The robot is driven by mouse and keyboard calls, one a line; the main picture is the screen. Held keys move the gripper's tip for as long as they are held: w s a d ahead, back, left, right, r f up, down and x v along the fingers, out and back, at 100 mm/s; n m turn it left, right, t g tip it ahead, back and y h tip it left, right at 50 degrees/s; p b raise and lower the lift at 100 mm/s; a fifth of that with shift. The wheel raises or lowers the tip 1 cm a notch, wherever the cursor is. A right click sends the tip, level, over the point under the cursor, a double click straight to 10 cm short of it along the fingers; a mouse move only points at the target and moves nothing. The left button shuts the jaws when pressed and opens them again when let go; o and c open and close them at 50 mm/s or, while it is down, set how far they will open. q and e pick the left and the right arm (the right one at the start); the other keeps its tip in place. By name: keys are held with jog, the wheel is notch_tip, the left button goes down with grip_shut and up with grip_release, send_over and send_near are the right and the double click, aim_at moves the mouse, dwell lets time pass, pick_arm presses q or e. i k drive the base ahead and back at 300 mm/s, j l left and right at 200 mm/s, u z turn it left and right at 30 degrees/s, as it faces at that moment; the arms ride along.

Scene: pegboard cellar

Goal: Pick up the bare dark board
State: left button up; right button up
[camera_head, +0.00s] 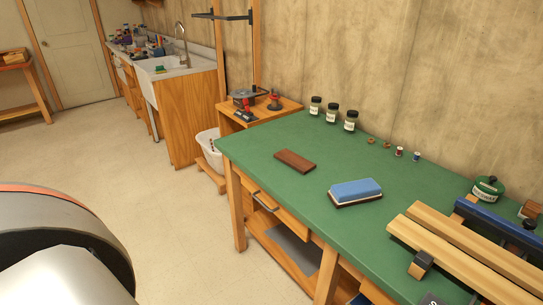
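The bare dark board (295,161) is a small flat reddish-brown block. It lies flat on the green top of the workbench (259,150), toward its left end, with nothing on it. A blue-topped block on a dark base (356,192) lies to its right and nearer to me, apart from it. Neither of my grippers is in view.
Jars (332,112) stand along the bench's wall side, with small spools (399,152) to their right. Long wooden beams (465,250) cover the bench's right end. A white bin (209,146) stands on a low shelf left of the bench. Open floor lies at left.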

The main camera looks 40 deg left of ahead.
aim_at(298, 163)
jog(key=u, duration=0.95)
jog(key=j+z, duration=0.1)
jog(key=z, duration=1)
jog(key=j+z, duration=0.55)
jog(key=z, duration=0.15)
jog(key=j+z, duration=0.35)
jog(key=k+j+z, duration=0.1)
jog(key=j+z, duration=0.2)
jog(key=k+j+z, duration=0.15)
jog(key=j+z, duration=0.15)
jog(key=j, duration=0.2)
jog(key=k+j+z, duration=0.15)
jog(key=j, duration=0.3)
jog(key=k+j+z, duration=0.2)
jog(key=k+j, duration=0.75)
jog(key=j, duration=0.25)
